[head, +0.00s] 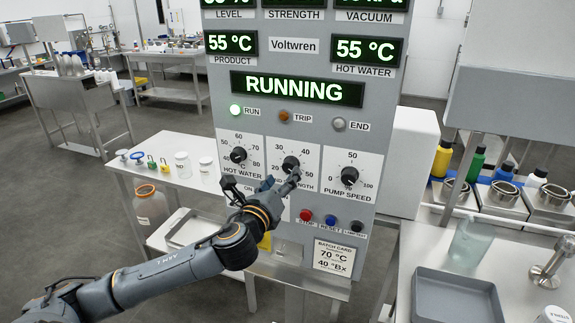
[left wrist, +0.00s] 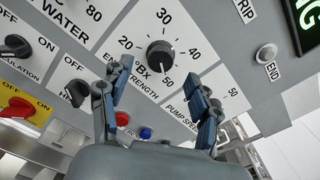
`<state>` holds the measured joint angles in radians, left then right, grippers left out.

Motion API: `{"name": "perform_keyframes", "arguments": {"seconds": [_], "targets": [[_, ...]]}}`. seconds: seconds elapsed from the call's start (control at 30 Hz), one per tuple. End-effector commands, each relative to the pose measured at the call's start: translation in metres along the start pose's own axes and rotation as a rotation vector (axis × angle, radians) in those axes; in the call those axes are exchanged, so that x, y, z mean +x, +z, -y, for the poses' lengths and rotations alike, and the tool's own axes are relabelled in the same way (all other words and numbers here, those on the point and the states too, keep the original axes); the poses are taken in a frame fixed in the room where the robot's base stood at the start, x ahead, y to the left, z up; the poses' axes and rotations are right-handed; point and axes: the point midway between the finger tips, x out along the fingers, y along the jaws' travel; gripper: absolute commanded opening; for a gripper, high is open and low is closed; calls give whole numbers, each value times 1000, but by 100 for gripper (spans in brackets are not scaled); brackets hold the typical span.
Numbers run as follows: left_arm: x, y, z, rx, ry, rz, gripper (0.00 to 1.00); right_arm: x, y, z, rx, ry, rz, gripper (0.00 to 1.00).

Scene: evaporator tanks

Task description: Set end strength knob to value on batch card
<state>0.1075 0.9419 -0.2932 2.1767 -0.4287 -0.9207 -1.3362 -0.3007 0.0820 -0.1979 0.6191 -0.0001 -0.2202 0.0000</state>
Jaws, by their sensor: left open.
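The end strength knob (head: 290,163) is black and round on the grey panel, with a scale from 20 to 50. It also shows in the left wrist view (left wrist: 160,55). The batch card (head: 333,257) reads 70 °C and 40 °Bx. My right gripper is out of view.
The hot water knob (head: 238,155) and pump speed knob (head: 349,175) flank it. Red, blue and black buttons (head: 330,221) sit below right. A grey tray (head: 458,297) lies on the right bench.

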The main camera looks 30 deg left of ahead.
Motion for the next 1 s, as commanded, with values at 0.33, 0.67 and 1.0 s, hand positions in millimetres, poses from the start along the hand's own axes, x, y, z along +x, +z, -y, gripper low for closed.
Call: {"name": "perform_keyframes", "arguments": {"seconds": [0.33,0.67,1.0], "targets": [[42,0,0,0,0,-1,62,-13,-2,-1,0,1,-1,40],[44,-1,0,0,0,-1,62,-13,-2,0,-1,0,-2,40],[44,-1,0,0,0,-1,7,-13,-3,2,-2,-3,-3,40]]}}
